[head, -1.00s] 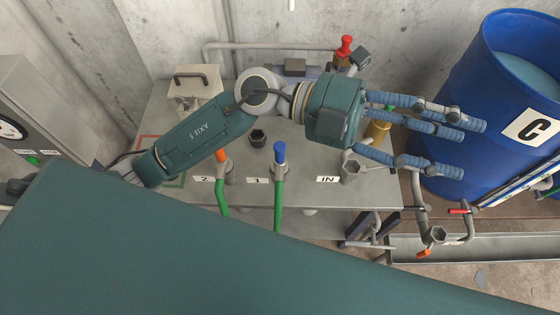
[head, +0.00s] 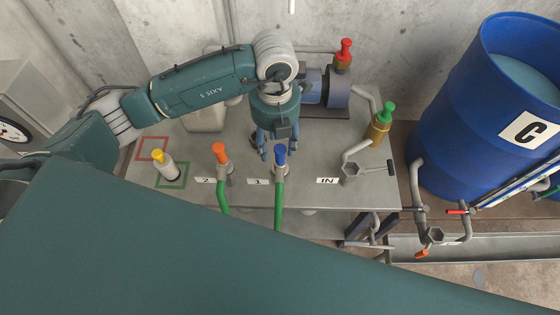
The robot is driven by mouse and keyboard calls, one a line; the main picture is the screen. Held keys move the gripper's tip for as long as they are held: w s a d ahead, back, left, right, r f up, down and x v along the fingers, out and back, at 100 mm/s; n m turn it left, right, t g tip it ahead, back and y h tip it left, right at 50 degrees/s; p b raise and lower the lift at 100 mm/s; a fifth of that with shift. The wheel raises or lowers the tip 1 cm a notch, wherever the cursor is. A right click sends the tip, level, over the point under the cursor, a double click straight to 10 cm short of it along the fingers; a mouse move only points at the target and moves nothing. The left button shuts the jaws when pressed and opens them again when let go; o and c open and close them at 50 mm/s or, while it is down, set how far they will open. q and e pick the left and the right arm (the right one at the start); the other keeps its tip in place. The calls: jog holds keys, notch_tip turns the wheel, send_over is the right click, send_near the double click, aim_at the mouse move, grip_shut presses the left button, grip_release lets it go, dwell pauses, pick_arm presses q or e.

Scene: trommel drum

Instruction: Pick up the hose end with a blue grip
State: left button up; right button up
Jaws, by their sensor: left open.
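The hose end with a blue grip (head: 280,156) stands upright beside the label "1", with a green hose (head: 278,205) running down from it over the table's front edge. My left gripper (head: 277,147) is open, its blue fingers pointing down toward the front, right at the blue grip. The fingers look to be around or just behind the grip; I cannot tell whether they touch it. The gripper and wrist hide the table just behind. My right gripper is not in view.
An orange-gripped hose end (head: 220,155) stands close on the left, by label "2". A yellow-topped fitting (head: 165,165) is further left. A pump (head: 325,88), a green-topped fitting (head: 382,122) and an IN pipe (head: 352,160) are right. A blue drum (head: 480,110) stands far right.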

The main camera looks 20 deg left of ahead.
aim_at(280, 149)
pick_arm(q)
jog(key=f+p, duration=0.2)
jog(key=f, duration=0.1)
jog(key=f+p, duration=0.1)
jog(key=shift+w+d+f, duration=0.3)
jog(key=shift+d+f, duration=0.1)
jog(key=shift+f, duration=0.35)
grip_shut()
